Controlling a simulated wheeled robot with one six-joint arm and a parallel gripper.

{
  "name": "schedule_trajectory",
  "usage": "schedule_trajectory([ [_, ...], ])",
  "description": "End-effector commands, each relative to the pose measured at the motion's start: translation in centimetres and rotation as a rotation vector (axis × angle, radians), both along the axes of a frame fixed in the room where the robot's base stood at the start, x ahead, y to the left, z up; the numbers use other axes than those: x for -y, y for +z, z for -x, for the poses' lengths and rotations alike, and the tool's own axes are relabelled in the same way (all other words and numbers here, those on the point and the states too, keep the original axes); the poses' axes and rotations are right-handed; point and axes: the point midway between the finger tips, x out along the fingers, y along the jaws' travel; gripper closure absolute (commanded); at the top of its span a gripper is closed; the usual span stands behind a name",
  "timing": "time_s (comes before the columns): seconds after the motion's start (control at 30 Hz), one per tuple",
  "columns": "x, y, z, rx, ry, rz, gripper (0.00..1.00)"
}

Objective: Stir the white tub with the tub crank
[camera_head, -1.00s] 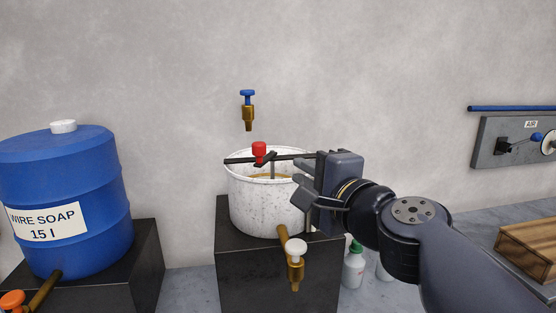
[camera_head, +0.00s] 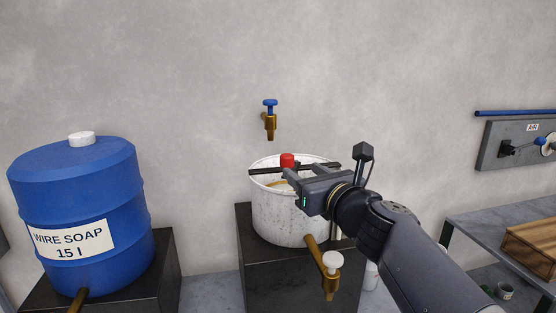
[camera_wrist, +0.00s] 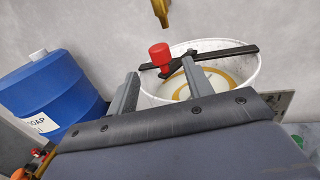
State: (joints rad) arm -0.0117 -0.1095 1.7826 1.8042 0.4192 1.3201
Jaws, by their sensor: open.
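The white tub (camera_head: 282,222) stands on a black block. A dark bar lies across its rim, and the tub crank with its red knob (camera_head: 287,161) sits over the tub. Something tan shows inside the tub. My gripper (camera_head: 289,178) is open at the tub's right front, its fingers pointing toward the red knob. In the wrist view the red knob (camera_wrist: 160,55) stands beyond and between the two finger tips, apart from both. The white tub (camera_wrist: 245,85) lies behind the right finger, which hides part of it.
A brass tap with a blue handle (camera_head: 270,118) is on the wall above the tub. A brass spout with a white knob (camera_head: 332,262) sticks out of the tub's front. A blue soap barrel (camera_head: 80,215) stands at left. A table with a wooden crate (camera_head: 530,245) is at right.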

Motion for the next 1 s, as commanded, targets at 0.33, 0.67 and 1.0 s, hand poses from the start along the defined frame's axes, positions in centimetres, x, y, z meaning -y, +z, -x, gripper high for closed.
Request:
schedule_trajectory([
  [0.33, -2.5, -0.1, -5.3, -0.002, 0.002, 0.003, 0.51],
  [0.67, -3.4, 0.0, -7.4, 0.001, 0.0, 0.004, 0.51],
  [1.0, -3.4, 0.0, -7.5, 0.001, -0.001, 0.004, 0.57],
])
